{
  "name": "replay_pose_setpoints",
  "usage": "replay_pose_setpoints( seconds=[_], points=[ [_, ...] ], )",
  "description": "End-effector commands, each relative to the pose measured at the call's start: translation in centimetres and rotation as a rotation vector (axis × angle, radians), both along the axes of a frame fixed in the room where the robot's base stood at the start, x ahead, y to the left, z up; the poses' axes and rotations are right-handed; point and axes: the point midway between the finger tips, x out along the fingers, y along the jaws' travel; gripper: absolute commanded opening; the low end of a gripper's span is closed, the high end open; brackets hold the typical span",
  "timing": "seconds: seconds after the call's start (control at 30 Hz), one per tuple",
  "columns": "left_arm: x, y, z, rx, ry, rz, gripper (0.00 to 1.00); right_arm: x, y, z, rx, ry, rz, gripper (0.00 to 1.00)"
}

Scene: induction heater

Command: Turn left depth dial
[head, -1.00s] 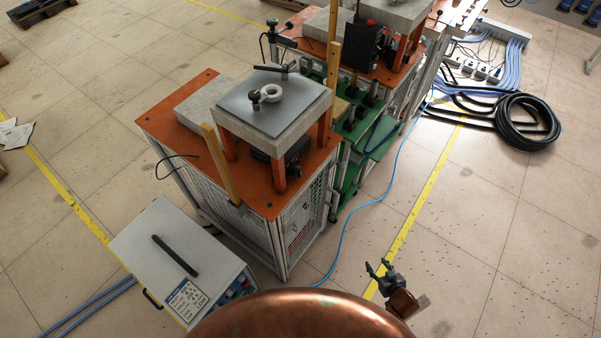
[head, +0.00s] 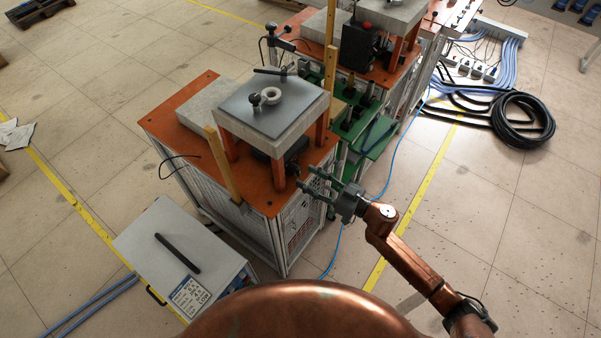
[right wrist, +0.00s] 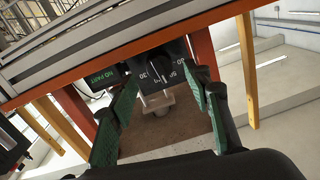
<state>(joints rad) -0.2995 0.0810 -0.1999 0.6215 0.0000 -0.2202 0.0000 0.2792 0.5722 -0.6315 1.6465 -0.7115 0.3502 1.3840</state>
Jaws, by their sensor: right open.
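A dark control box (head: 262,160) sits under the raised grey slab on the orange-topped cart, mostly hidden in the head view. In the right wrist view its dark panel (right wrist: 176,54) shows white markings and a "NO PART" label (right wrist: 102,78). Dial markings (right wrist: 155,76) lie between my fingers; the knobs are too dark and partly covered to tell apart. My right gripper (head: 308,182) is open and empty, at the cart's right front corner near an orange leg. Its green-padded fingers (right wrist: 162,82) point towards the panel; contact cannot be told. My left gripper is out of view.
The orange top's edge (right wrist: 140,52), orange legs (head: 279,176) and a wooden post (head: 222,166) stand close around the box. A grey slab (head: 272,106) is overhead. A grey cabinet (head: 185,258) stands at front left.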

Motion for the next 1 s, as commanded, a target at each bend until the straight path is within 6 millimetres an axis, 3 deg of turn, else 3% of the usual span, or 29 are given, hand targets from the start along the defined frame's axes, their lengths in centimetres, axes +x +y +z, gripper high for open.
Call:
replay_pose_setpoints(
  seconds=[0.3,0.6,1.0],
  points=[
    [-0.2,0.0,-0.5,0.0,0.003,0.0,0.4,2.0,3.0,-0.1,-0.001,0.0,-0.001,0.45],
    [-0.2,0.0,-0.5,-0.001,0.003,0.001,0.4,2.2,3.2,-0.1,-0.002,0.0,-0.002,0.45],
    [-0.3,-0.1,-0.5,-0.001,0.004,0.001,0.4,2.2,3.1,-0.1,-0.002,0.0,-0.003,0.18]
  ],
)
